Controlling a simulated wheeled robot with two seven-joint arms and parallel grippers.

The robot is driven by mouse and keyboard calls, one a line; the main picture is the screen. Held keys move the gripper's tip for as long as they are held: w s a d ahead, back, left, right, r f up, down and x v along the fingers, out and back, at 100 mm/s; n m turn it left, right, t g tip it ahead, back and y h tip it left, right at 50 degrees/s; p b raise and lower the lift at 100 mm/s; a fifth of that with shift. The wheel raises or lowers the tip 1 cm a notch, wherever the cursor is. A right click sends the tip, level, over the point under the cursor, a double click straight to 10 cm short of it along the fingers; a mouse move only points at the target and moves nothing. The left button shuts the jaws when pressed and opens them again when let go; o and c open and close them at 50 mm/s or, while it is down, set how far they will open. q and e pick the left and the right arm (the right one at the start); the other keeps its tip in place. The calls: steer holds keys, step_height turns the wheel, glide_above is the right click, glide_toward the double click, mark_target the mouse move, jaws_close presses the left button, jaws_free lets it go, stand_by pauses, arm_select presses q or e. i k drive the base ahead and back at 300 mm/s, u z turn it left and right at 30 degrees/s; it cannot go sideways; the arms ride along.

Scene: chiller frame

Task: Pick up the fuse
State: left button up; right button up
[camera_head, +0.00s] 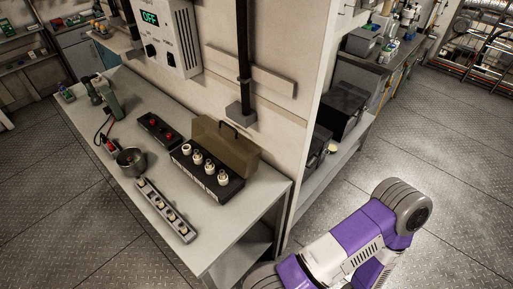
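Several white cylindrical pieces that look like fuses (209,167) stand upright in a row in a black box (208,181). The box has a raised brown lid (224,146) and sits on the grey workbench (237,217) near the wall. A pale strip (165,211) with several small round fittings lies nearer the bench's front edge; I cannot tell whether these are fuses too. Neither of my grippers is in view. Only purple and white links of my own arm show at the lower right, apart from the bench.
A metal pot (131,162), a black box with red knobs (159,131) and a green tool (110,101) stand on the bench. A wall unit reading OFF (166,35) hangs above. A wall end (310,110) borders the bench on the right. The floor at right is open.

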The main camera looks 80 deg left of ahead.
mark_target(197, 152)
steer(key=z, duration=0.3)
steer(key=k, duration=2.6)
steer(key=u, duration=1.7)
